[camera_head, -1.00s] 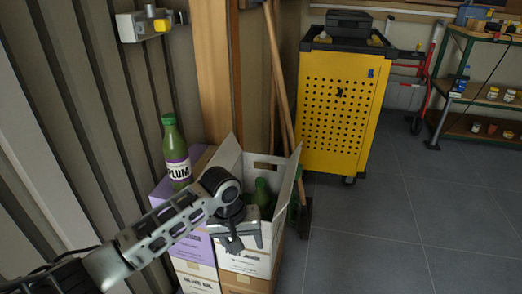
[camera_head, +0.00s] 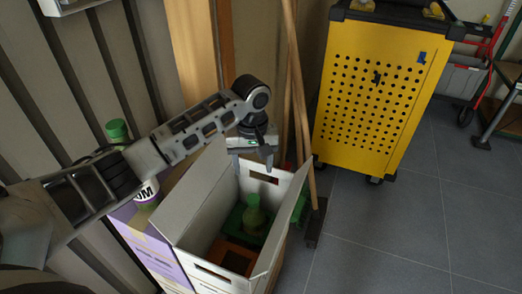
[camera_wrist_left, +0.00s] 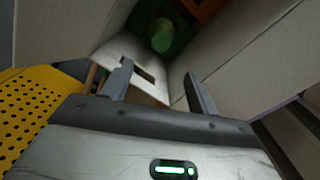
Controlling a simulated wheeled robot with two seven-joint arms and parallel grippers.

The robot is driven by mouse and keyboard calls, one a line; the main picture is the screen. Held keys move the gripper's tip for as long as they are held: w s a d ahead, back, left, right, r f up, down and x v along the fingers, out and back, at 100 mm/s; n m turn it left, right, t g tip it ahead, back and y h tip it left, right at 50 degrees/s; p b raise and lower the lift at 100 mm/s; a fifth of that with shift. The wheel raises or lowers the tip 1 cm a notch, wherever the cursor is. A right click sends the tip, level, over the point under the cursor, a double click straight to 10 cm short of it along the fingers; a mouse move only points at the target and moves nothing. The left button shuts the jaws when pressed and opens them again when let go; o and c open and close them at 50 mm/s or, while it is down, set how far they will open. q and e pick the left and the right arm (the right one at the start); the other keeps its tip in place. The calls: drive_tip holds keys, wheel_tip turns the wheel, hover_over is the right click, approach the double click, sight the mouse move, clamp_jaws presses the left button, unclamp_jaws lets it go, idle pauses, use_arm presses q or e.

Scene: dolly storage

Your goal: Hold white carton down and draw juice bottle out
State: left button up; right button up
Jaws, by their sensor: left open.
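The white carton (camera_head: 205,195) stands open with its flaps up, on top of a stack. A green juice bottle (camera_head: 253,216) stands inside it; its rounded top also shows in the left wrist view (camera_wrist_left: 161,36). My left gripper (camera_head: 255,160) hangs over the carton's far wall, which has a hand slot. Its fingers (camera_wrist_left: 158,72) are open and point at that wall; whether they touch it I cannot tell. The bottle is apart from the fingers. My right gripper is not in view.
A second green bottle (camera_head: 117,131) stands on the purple carton (camera_head: 150,222) at left, partly behind my left arm. An orange thing (camera_head: 238,255) lies inside the white carton. Broom handles (camera_head: 299,110) lean behind it. A yellow cabinet (camera_head: 372,95) stands beyond; floor at right is clear.

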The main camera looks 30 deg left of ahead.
use_arm(q)
drive_tip(key=b, duration=0.2)
hover_over(253, 198)
wheel_tip(253, 198, down, 5)
drive_tip(key=shift+r, duration=0.15)
wheel_tip(253, 198, down, 3)
drive_tip(key=shift+f+b, duration=0.15)
drive_tip(key=shift+b, duration=0.25)
wheel_tip(253, 198, down, 6)
drive_tip(key=shift+r+b, duration=0.1)
drive_tip(key=shift+b, duration=1)
drive_tip(key=shift+f, duration=0.8)
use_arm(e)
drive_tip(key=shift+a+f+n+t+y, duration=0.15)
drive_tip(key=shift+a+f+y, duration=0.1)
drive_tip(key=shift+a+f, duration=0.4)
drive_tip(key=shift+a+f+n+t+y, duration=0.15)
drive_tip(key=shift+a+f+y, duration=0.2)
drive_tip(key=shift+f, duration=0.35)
